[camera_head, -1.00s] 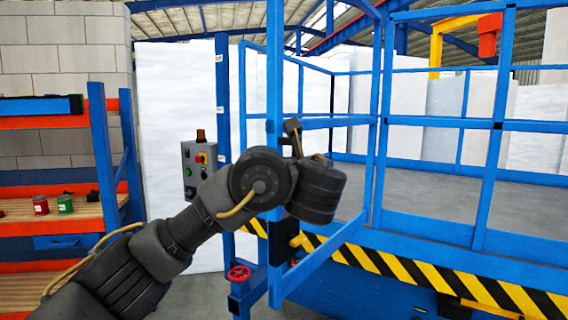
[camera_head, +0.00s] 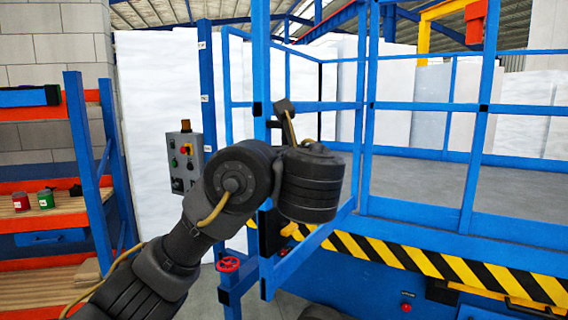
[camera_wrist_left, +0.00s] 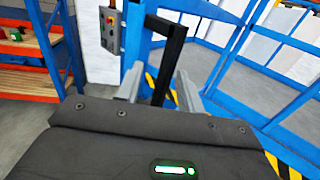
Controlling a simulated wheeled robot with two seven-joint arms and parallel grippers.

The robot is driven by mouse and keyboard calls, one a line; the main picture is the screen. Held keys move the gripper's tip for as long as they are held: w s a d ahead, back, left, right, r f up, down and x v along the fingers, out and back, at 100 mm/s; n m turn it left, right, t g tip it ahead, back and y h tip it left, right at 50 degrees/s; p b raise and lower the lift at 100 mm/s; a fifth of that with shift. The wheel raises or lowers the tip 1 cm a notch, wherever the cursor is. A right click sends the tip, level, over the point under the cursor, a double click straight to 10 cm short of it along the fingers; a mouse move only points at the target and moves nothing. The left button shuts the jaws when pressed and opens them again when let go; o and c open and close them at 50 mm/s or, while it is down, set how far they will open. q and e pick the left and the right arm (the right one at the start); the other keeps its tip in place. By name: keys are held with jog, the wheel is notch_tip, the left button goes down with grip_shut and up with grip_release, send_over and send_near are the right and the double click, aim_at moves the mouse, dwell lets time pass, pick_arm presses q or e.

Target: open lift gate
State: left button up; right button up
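The lift gate (camera_head: 262,70) is a blue tubular frame standing at the near side of the blue lift platform. Its lower rail (camera_head: 315,243) slants out toward me, in front of the striped platform edge, so the gate stands at an angle to that edge. My left arm reaches across the gate's near post in the head view, and its gripper is hidden there. In the left wrist view the left gripper (camera_wrist_left: 158,92) has its two grey fingers apart. A black bar handle (camera_wrist_left: 169,60) shows between them; I cannot tell whether they touch it. My right gripper is out of view.
A grey control box (camera_head: 186,160) with buttons is beside a blue post (camera_head: 207,90). A blue and orange shelf (camera_head: 85,150) with small cans stands at the left. A red handwheel (camera_head: 228,264) sits low near the gate. Yellow-black stripes (camera_head: 400,258) mark the platform edge.

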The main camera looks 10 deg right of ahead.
pick_arm(q)
jog(key=s+a+b, duration=0.1)
jog(key=s+b, duration=0.2)
jog(key=s, duration=0.3)
jog(key=shift+s+a+r, duration=0.3)
jog(key=shift+s+a, duration=0.1)
